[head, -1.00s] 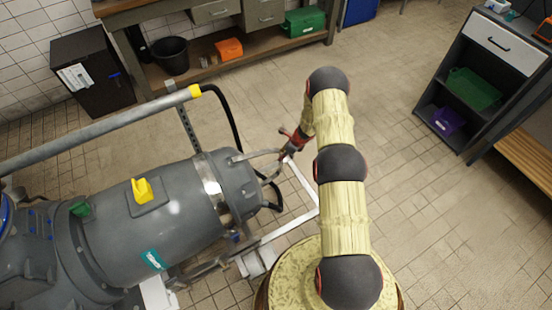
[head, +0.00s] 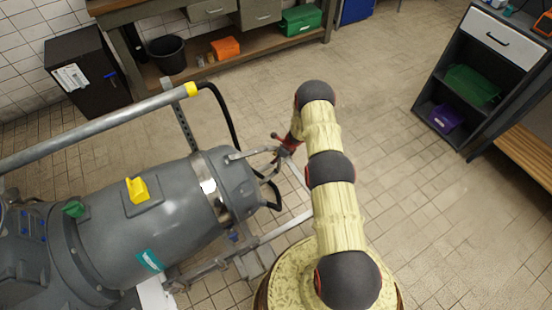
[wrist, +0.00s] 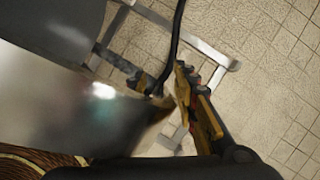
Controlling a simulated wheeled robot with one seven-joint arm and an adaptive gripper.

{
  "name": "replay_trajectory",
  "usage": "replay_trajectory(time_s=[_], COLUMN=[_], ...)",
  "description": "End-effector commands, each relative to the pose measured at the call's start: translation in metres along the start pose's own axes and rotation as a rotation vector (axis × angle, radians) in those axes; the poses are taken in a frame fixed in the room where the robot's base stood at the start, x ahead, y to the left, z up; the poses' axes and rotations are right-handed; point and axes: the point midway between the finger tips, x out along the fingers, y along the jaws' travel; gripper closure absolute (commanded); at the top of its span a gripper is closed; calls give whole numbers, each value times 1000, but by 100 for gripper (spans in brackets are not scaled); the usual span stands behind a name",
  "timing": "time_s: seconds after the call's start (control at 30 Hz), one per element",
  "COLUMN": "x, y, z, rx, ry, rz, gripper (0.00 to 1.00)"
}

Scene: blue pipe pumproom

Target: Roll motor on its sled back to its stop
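The motor (head: 160,205) is a large grey cylinder lying on its side at the left, with a yellow lug, a teal label and a metal handle frame at its right end. In the wrist view its grey casing (wrist: 70,105) fills the left side. It lies over a pale metal sled frame (head: 285,228), whose rails also show in the wrist view (wrist: 190,42). My gripper (head: 281,147) is at the handle frame at the motor's right end. In the wrist view, its orange-and-dark finger (wrist: 203,112) is beside the casing end. Whether the fingers enclose the handle is unclear.
A thick grey pipe (head: 95,130) with a yellow end runs above the motor. A black hose (head: 225,115) hangs near the handle. A workbench (head: 150,20), black bin (head: 166,56) and dark cabinet (head: 82,70) stand behind. The tiled floor (head: 390,120) right of my arm is clear.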

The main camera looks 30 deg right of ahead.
Motion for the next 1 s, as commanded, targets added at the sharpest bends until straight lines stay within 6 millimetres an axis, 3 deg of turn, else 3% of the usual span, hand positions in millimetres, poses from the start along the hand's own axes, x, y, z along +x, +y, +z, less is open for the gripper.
replay_trajectory(time_s=[0.47,1.0], x=[0,0], y=[0,1], z=[0,0], rx=[0,1], ry=[0,0], rz=[1,2], gripper=[100,100])
